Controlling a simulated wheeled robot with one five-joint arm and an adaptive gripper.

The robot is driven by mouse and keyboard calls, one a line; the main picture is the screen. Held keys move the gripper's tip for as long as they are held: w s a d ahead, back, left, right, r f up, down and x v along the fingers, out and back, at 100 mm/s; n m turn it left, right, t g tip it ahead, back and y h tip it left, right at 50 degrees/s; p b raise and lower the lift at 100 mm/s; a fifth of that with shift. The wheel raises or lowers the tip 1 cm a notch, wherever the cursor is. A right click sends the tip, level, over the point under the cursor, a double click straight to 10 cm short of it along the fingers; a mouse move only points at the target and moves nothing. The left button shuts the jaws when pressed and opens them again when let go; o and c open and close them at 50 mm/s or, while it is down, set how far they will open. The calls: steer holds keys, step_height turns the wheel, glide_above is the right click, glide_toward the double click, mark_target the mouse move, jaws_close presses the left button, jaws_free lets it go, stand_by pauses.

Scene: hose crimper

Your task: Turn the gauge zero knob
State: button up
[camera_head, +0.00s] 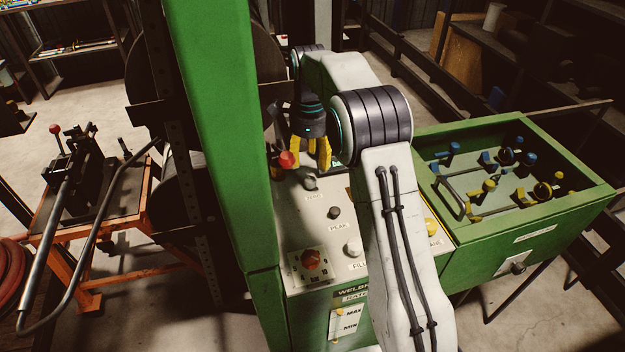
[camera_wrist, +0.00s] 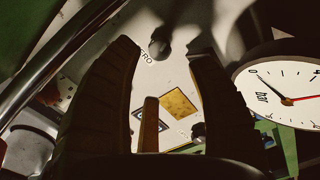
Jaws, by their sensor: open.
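The gauge zero knob (camera_head: 310,182) is a small dark grey knob on the pale panel top, above a ZERO label. In the wrist view the knob (camera_wrist: 160,44) shows at the top middle, beside its label, between the two fingertips as seen from there. My gripper (camera_head: 311,164) points down just behind the knob in the head view, its yellow fingers spread. In the wrist view the dark fingers (camera_wrist: 162,48) stand apart with nothing held. Contact with the knob cannot be told. The white dial gauge (camera_wrist: 285,90) with a red needle is at the right.
A red ball-ended handle (camera_head: 287,160) stands close left of my fingers. The PEAK knob (camera_head: 334,212), a white knob (camera_head: 353,248) and a red rotary switch (camera_head: 311,260) are nearer. A green post (camera_head: 215,130) rises at left; a green bin (camera_head: 480,258) with valves is at right.

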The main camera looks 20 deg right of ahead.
mark_target(310, 179)
steer(key=shift+f, duration=3.65)
jaws_close()
